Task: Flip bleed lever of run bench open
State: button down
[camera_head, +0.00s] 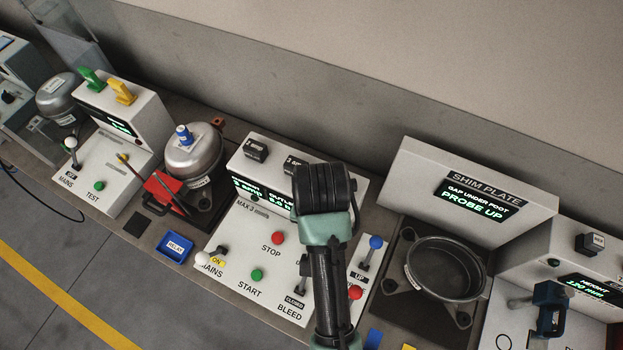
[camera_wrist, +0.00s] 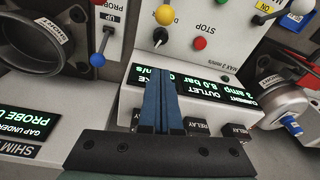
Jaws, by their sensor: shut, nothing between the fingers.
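The run bench (camera_head: 240,232) is a white console with a sloped panel, STOP and START buttons and a BLEED label. Its bleed lever (camera_head: 303,268) stands above a CLOSED label, partly hidden by my arm. In the wrist view, upside down, the bleed lever (camera_wrist: 164,14) shows a yellow ball at the top, clear of my fingers. My gripper (camera_wrist: 161,72) shows there as two blue fingers shut together and empty, in front of the bench's green-lit display (camera_wrist: 205,97). In the head view my fingers are hidden behind my wrist.
A blue-ball lever (camera_head: 376,243) marked UP and a red ball or button (camera_head: 355,292) sit just right of the bleed lever. The mains lever (camera_head: 203,258) is at the bench's left. The shim plate station (camera_head: 428,165) stands right; a compressor (camera_head: 193,152) stands left.

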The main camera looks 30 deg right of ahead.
jog(key=shift+f, duration=0.1)
jog(key=f, duration=0.3)
jog(key=w+f, duration=0.1)
jog(key=f, duration=0.2)
jog(key=f+p, duration=0.1)
jog(key=f, duration=0.2)
jog(key=shift+w+d+f, duration=0.2)
jog(key=shift+d+f, duration=0.05)
jog(key=shift+d, duration=0.05)
jog(key=shift+s+a+r+p, duration=0.2)
jog(key=shift+s+a+p, duration=0.45)
jog(key=shift+s+p, duration=0.1)
jog(key=shift+s+a+r+p, duration=0.15)
jog(key=shift+s+a+p, duration=0.45)
jog(key=shift+s, duration=0.1)
